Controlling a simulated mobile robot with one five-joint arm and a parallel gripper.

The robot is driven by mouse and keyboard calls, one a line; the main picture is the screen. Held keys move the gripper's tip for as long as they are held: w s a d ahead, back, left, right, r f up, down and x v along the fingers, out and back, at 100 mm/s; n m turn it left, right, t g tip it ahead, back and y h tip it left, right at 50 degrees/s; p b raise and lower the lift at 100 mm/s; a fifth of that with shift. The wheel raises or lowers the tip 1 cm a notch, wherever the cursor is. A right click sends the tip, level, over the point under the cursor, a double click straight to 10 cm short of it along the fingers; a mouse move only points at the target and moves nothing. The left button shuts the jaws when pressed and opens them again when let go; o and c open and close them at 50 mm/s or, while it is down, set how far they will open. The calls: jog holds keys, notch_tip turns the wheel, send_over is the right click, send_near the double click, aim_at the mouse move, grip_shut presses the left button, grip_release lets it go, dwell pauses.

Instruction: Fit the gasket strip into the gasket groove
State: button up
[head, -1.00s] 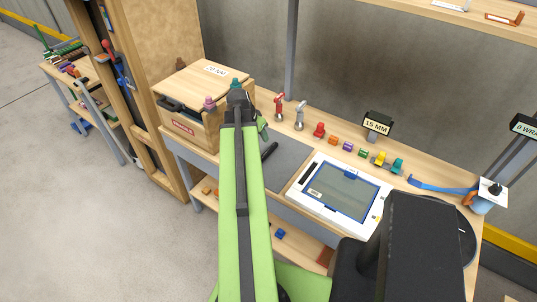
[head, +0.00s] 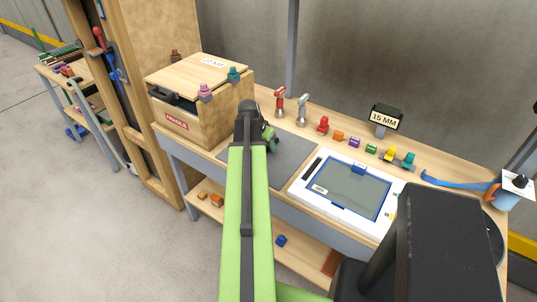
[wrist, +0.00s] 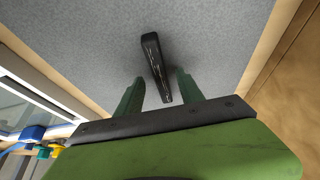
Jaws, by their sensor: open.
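A dark, narrow bar, likely the gasket strip (wrist: 152,52), lies on the grey mat (wrist: 85,50) in the wrist view. My gripper (wrist: 159,76) is open. Its two green fingers stand apart, one on either side of the bar's near end, and do not visibly touch it. In the head view my gripper (head: 269,136) is over the mat, and the bar is hidden behind my arm. A white frame (head: 335,213) with a blue-edged pane lies to the right of the mat. A dark slot on its left side may be the gasket groove (head: 311,168).
A wooden crate (head: 222,125) stands left of the mat. Red and grey toggle clamps (head: 302,110) and several small coloured pieces line the back of the bench. A 15 MM sign (head: 387,117) stands behind. A blue strap (head: 450,183) lies at the right.

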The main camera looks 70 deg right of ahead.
aim_at(267, 148)
jog(key=shift+d+f, duration=0.25)
jog(key=shift+f, duration=0.45)
jog(key=shift+r, duration=0.2)
grip_shut()
jog(key=shift+r+p, duration=0.5)
jog(key=shift+p, duration=0.05)
notch_tip(267, 148, up, 4)
jog(key=p, duration=0.4)
jog(key=shift+f, duration=0.1)
jog(key=s+a+r+p, duration=0.2)
jog(key=s+r+p, duration=0.4)
jog(key=s, duration=0.5)
jog(key=shift+s, duration=0.35)
